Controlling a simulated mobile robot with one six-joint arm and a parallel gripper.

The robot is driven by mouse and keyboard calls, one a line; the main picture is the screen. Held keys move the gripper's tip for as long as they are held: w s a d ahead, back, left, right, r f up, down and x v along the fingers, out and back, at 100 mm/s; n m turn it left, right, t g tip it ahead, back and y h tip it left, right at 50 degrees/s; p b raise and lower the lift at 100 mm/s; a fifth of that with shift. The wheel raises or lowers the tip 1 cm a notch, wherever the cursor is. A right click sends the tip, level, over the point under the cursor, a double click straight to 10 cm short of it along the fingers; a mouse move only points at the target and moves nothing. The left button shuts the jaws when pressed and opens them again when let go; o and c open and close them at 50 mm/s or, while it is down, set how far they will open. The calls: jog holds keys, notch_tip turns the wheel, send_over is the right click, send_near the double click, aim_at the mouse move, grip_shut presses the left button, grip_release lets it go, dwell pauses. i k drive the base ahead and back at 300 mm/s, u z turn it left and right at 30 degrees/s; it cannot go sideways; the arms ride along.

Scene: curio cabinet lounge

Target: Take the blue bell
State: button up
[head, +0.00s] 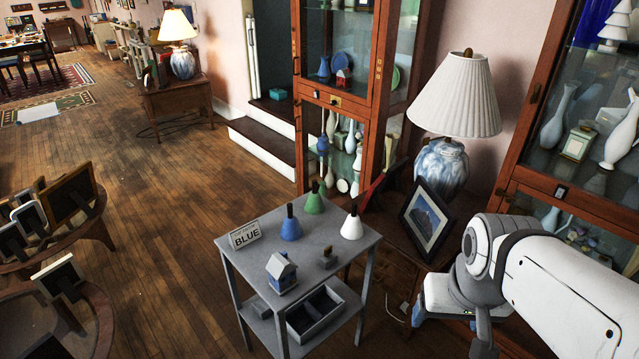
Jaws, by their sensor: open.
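The blue bell (291,229) stands upright on the top of a small grey side table (262,219), its dark handle pointing up. A green bell (314,204) stands just behind and right of it. A white bell (352,227) stands to the right, near the table's right corner. A sign reading "BLUE" (244,236) stands left of the blue bell. My gripper (450,318) is low at the right, beyond the table's right side and apart from the bells. It is open and seen only in part, with my arm above it.

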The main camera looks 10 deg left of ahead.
aim_at(290, 230)
jog(key=k, duration=0.55)
jog(key=u, duration=0.05)
jog(key=i, duration=0.75)
jog(key=u, duration=0.75)
jog(key=i, duration=0.85)
jog(key=u, duration=0.5)
